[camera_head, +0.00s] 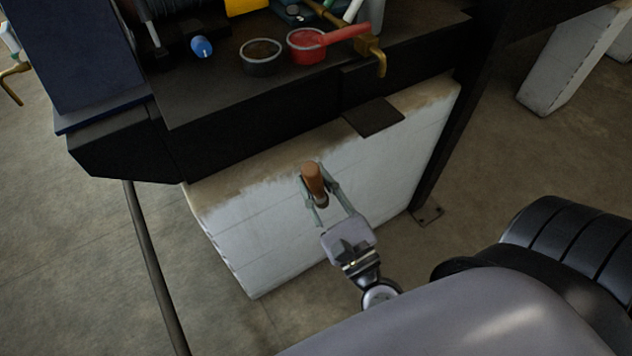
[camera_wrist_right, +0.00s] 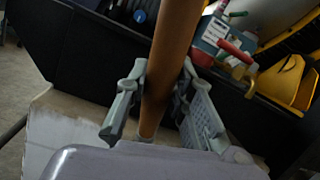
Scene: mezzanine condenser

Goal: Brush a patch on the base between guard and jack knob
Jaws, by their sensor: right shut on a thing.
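My right gripper (camera_head: 318,188) is shut on a brown wooden handle (camera_head: 314,174), likely the brush's, in front of the white block. The handle (camera_wrist_right: 169,62) rises between the two fingers in the right wrist view. The bristles are not visible. The white block (camera_head: 325,215) has a tan, worn top edge and stands under the dark bench. A flat dark plate (camera_head: 373,117) lies across its top edge. I cannot tell for certain which parts are the guard, the jack knob and the base. My left gripper is not in view.
On the dark bench (camera_head: 215,97) stand a dark round tub (camera_head: 261,57), a red tub (camera_head: 304,45), a brass spout (camera_head: 377,60) and a blue knob-like thing (camera_head: 201,47). A dark post (camera_head: 462,130) stands right of the block. Concrete floor is open at left.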

